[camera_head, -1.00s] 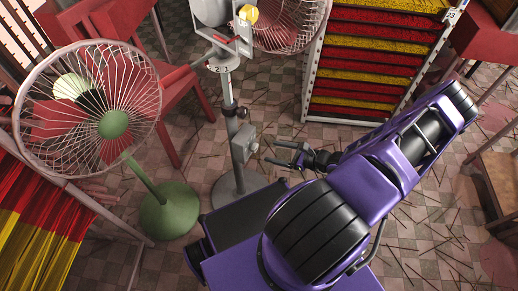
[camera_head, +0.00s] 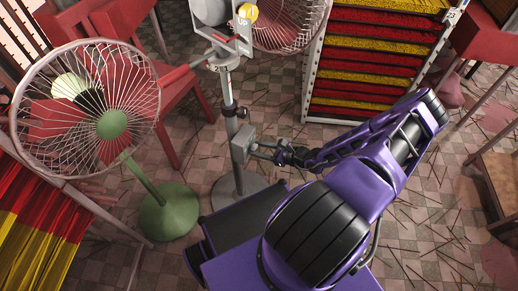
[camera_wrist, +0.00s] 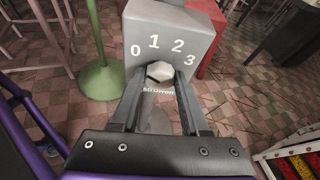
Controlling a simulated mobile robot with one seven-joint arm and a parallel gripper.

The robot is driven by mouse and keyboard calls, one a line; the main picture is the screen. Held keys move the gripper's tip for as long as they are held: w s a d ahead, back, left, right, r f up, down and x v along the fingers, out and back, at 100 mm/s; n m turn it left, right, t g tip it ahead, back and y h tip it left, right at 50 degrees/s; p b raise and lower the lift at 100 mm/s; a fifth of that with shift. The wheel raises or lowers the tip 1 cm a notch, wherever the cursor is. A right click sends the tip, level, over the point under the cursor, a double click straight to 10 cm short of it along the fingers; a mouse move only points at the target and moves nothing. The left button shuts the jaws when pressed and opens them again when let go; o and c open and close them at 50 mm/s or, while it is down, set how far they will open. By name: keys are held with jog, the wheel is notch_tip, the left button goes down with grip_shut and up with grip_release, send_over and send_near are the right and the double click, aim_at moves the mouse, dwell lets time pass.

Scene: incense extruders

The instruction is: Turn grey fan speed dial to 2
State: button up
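The grey fan speed dial (camera_wrist: 160,71) is a small faceted knob on the front of a grey control box (camera_wrist: 172,28) marked 0, 1, 2, 3. I cannot make out which number the dial points to. In the head view the box (camera_head: 241,143) sits on the grey fan's stand (camera_head: 231,118). My gripper (camera_wrist: 159,78) is open, with one dark finger on each side of the dial. The fingertips are very close to it; contact cannot be told. In the head view my gripper (camera_head: 258,150) reaches the box from the right.
A green fan (camera_head: 112,124) stands at the left, on a round green base (camera_head: 168,211). A red chair (camera_head: 178,95) is behind it. A rack of red and yellow incense (camera_head: 368,65) stands behind my arm. Sticks lie scattered on the checkered floor.

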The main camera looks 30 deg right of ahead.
grip_shut()
jog(key=shift+d+f+m+g+y+b, duration=0.1)
jog(key=shift+m+g+y+b, duration=0.4)
jog(key=shift+m+b, duration=0.4)
jog(key=m+y, duration=0.2)
jog(key=m, duration=0.1)
jog(key=shift+w+d+g, duration=0.1)
jog(key=shift+w+g, duration=0.05)
jog(key=shift+g, duration=0.25)
jog(key=m+y, duration=0.2)
jog(key=m, duration=0.1)
jog(key=shift+d+f+m+g, duration=0.1)
jog(key=shift+m+g, duration=0.2)
jog(key=shift+w+f+m+y, duration=0.1)
jog(key=shift+m+y, duration=0.6)
jog(key=shift+m, duration=0.7)
